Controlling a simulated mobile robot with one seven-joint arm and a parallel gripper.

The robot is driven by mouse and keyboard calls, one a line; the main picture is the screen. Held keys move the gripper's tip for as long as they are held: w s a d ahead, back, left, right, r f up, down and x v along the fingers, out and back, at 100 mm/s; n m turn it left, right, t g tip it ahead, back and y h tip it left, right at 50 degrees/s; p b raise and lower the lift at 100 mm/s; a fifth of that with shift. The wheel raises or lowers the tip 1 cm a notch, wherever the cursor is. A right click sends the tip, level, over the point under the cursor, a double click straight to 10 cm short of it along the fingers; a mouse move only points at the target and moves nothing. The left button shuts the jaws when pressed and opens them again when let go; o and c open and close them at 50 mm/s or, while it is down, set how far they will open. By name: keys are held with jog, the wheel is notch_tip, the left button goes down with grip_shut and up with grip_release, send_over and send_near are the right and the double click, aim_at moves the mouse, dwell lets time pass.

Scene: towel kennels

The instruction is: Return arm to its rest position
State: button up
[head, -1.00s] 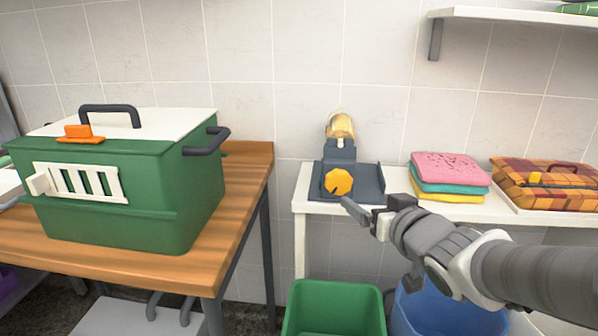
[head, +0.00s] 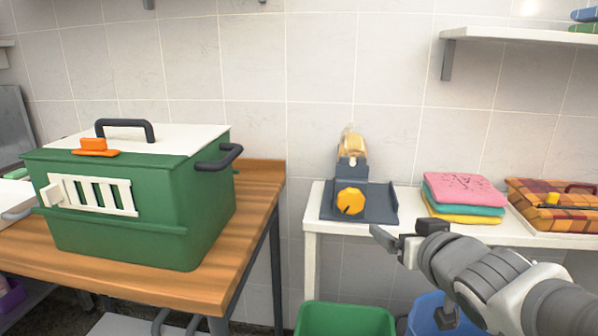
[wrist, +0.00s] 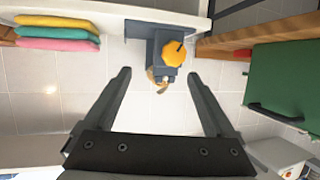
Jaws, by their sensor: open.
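My gripper (head: 387,243) is in front of the white shelf table at the right in the head view, on the end of my arm coming from the lower right. In the wrist view its two fingers (wrist: 160,90) stand wide apart with nothing between them. The grey device with an orange knob (head: 351,201) stands on the white table, just beyond and left of my gripper. It also shows in the wrist view (wrist: 172,52), beyond the fingertips and not touched by them.
A green kennel (head: 120,235) with a white lid stands on a wooden table (head: 255,240) at left. Folded towels (head: 464,195) and a plaid case (head: 555,205) lie on the white table (head: 312,217). Green (head: 345,320) and blue bins stand below. A wall shelf (head: 525,35) hangs above right.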

jog(key=s+a+f+g, duration=0.2)
jog(key=s+f+g, duration=0.15)
jog(key=s, duration=0.45)
jog(key=s+a+f+g, duration=0.2)
jog(key=s+g, duration=0.3)
jog(key=s, duration=0.2)
notch_tip(320, 180, up, 26)
jog(key=s+p, duration=0.1)
jog(key=p, duration=2.5)
jog(key=shift+a+f, duration=0.15)
jog(key=shift+a, duration=0.25)
